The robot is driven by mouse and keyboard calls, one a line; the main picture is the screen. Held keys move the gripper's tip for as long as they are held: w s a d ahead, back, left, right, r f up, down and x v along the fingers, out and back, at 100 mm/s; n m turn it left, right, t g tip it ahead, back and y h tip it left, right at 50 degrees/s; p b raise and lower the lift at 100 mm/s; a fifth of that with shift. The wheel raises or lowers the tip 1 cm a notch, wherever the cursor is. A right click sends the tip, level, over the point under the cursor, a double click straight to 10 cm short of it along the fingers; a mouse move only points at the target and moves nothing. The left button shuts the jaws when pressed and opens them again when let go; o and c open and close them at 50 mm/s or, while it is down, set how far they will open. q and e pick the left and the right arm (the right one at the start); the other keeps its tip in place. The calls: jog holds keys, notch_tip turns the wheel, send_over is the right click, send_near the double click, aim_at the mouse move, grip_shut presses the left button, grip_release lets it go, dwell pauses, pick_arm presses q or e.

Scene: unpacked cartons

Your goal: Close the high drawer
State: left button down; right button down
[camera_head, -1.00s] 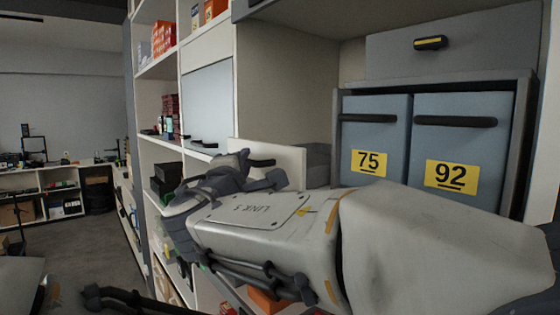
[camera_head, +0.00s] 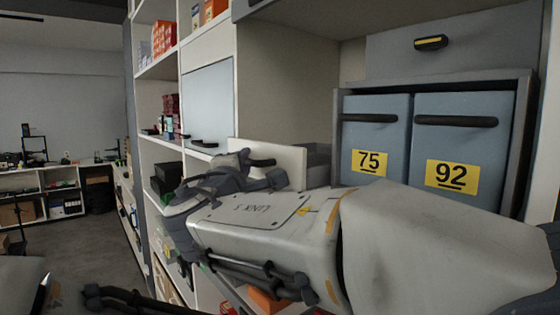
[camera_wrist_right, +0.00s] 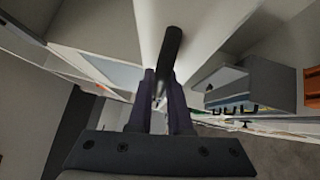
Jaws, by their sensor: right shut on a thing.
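The high drawer has a pale front panel (camera_head: 285,163) and stands pulled out from the cabinet, left of the blue boxes in the head view. Its dark bar handle (camera_head: 262,162) is partly hidden by my wrist. In the right wrist view the handle (camera_wrist_right: 170,52) runs up from between the two fingers. My right gripper (camera_wrist_right: 162,88) is shut on this handle, with the pale front just beyond it. In the head view my right forearm covers the drawer's lower part. My left gripper is not in view; only parts of my arm show at lower left.
Blue boxes marked 75 (camera_head: 376,130) and 92 (camera_head: 455,150) stand right of the drawer. A grey drawer front (camera_head: 455,45) is above them. A closed pale blue door (camera_head: 208,105) and stocked shelves are on the left. Open floor (camera_head: 95,240) lies further left.

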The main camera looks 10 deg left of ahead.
aim_at(265, 158)
dwell(0.3)
jog(key=w+d+b, duration=0.2)
jog(key=w+b, duration=0.1)
jog(key=shift+w+d+f, duration=0.1)
jog(key=shift+d+f, duration=0.1)
jog(key=shift+d, duration=0.1)
jog(key=shift+w+d+r, duration=0.1)
jog(key=shift+r, duration=0.1)
jog(key=c, duration=0.8)
grip_release()
jog(key=shift+w+d, duration=0.1)
jog(key=shift+c, duration=0.2)
